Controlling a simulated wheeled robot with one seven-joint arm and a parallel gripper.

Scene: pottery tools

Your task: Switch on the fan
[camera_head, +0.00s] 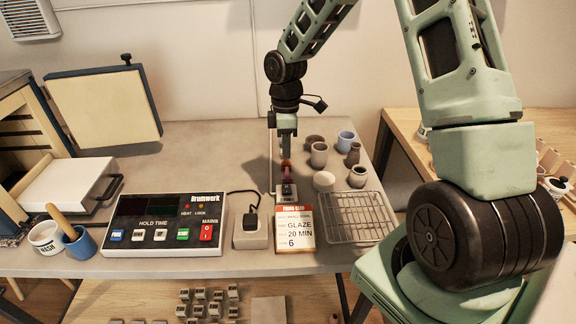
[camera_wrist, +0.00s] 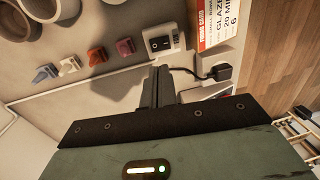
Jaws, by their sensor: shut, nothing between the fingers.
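A small grey-white box with a black rocker switch (camera_wrist: 163,43) shows in the wrist view, just beyond my fingertips. In the head view the switch box (camera_head: 287,190) is partly hidden below my gripper. My gripper (camera_head: 286,157) points down above the table behind the box. It is shut and empty, and its fingers (camera_wrist: 157,75) appear apart from the switch. I cannot tell the rocker's position. A white louvred unit (camera_head: 30,19) is on the wall at the top left; I cannot tell whether it is the fan.
A control panel (camera_head: 165,222) and a socket with a black plug (camera_head: 251,228) stand left of the switch. A firing card (camera_head: 294,228), wire rack (camera_head: 347,217) and several pots (camera_head: 319,155) are close by. Small coloured pieces (camera_wrist: 96,56) lie beside the switch.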

